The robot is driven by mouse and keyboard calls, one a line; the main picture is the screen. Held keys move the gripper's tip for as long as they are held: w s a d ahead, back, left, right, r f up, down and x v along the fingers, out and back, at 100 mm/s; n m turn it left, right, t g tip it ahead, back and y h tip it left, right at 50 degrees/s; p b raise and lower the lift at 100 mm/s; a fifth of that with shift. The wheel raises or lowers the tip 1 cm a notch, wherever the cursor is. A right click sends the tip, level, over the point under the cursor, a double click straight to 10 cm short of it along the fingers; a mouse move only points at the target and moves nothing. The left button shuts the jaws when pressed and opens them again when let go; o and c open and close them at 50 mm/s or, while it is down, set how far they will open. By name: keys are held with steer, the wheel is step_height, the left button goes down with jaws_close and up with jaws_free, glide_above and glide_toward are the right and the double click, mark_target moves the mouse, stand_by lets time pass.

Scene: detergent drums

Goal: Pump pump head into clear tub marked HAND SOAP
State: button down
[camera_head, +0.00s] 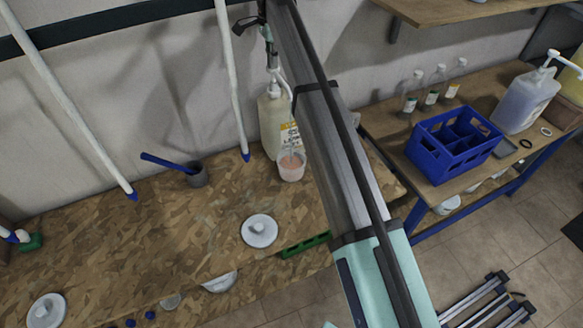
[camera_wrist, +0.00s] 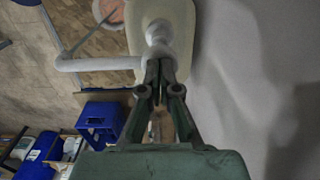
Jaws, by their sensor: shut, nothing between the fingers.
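A pale, cream-coloured jug (camera_head: 271,125) with a yellow and white label stands on the chipboard bench against the wall. A white pump head (camera_head: 273,88) tops it; its spout reaches toward a clear tub (camera_head: 291,172) in front. The tub holds pinkish contents; I cannot read its marking. My gripper (camera_head: 271,66) is shut and empty, pointing down right above the pump head. In the wrist view its fingertips (camera_wrist: 157,66) are at the pump head (camera_wrist: 158,32); whether they touch cannot be told. The tub (camera_wrist: 108,10) shows at that view's top edge.
A blue bottle crate (camera_head: 453,145), several small bottles (camera_head: 432,88) and a large pump jug (camera_head: 522,100) stand on the right-hand table. A white lid (camera_head: 259,231) and a dark cup with a blue-handled tool (camera_head: 195,174) are on the bench. White hanging tubes cross the left.

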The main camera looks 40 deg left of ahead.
steer(key=shift+f+b, duration=0.3)
steer(key=shift+f, duration=1.25)
steer(key=shift+r, duration=0.1)
steer(key=shift+r+p, duration=1.55)
steer(key=shift+r, duration=1.5)
steer(key=shift+f, duration=0.2)
steer(key=shift+f+b, duration=0.8)
steer(key=shift+f, duration=2.15)
steer(key=shift+r+p, duration=1.5)
steer(key=shift+r, duration=1.65)
